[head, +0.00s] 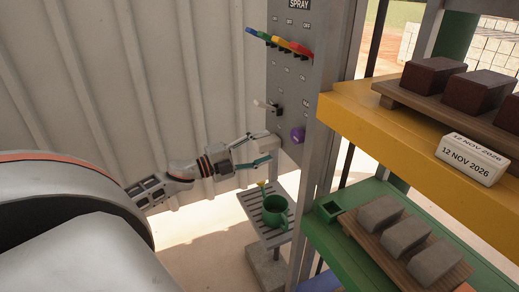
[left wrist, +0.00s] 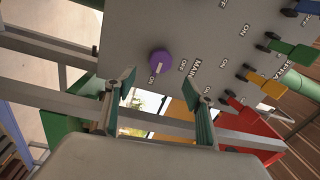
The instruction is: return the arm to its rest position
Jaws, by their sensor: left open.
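My left arm comes in from the left in the head view. Its gripper (head: 268,151) is open and empty, in front of the lower part of a grey control panel (head: 288,82). A purple knob (head: 298,134) sits on the panel just beyond the fingers. In the left wrist view, the open fingers (left wrist: 157,96) have teal pads and stand wide apart. The purple knob (left wrist: 160,62) shows beyond the gap between them, apart from both, near the MAIN label. My right gripper is in neither view.
Coloured levers (head: 280,42) and a pale lever (head: 267,106) stick out of the panel. A green watering can (head: 274,211) stands on a slatted stand (head: 248,206) below the gripper. A yellow shelf (head: 350,108) and a green shelf (head: 325,240) with blocks are at right. Open floor lies left.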

